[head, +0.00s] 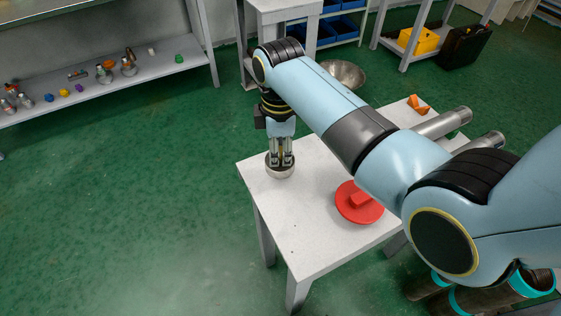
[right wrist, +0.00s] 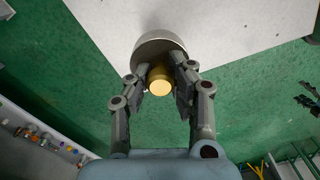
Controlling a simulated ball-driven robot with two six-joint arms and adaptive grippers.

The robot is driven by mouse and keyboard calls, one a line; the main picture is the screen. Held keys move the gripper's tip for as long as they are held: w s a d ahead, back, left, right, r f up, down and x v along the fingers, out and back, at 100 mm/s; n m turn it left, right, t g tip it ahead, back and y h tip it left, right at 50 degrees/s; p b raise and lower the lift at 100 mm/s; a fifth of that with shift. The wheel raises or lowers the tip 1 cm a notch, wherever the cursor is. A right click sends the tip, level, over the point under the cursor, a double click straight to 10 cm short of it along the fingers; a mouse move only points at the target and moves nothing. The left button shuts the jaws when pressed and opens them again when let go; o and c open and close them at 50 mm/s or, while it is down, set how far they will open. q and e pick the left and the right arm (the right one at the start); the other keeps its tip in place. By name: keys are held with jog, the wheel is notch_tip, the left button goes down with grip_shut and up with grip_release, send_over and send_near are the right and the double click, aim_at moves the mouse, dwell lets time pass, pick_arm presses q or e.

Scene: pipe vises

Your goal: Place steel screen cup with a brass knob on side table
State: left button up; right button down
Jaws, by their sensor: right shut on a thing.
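The steel screen cup (head: 280,172) is a small round grey cup near the left corner of the white side table (head: 305,225). Its brass knob (right wrist: 160,87) shows between my fingers in the right wrist view, with the cup's curved steel body (right wrist: 160,43) beyond it. My right gripper (head: 281,158) points down and is shut on the cup at the knob. The cup overlaps the table's edge in the right wrist view. I cannot tell whether its underside touches the tabletop. My left gripper is not in view.
A red round piece with a raised block (head: 359,206) lies on the table. An orange piece (head: 418,104) and metal cylinders (head: 443,123) are at its far right. A metal bowl (head: 345,73) is behind my arm. A shelf (head: 110,85) with small parts stands left. The front tabletop is clear.

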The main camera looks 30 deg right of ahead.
aim_at(280, 159)
jog(key=shift+f, duration=1.95)
jog(key=shift+f+b, duration=0.2)
jog(key=shift+b, duration=0.1)
jog(key=c, duration=1.2)
grip_release()
notch_tip(280, 159, up, 12)
jog(key=shift+r+p, duration=0.2)
jog(key=shift+p, duration=0.7)
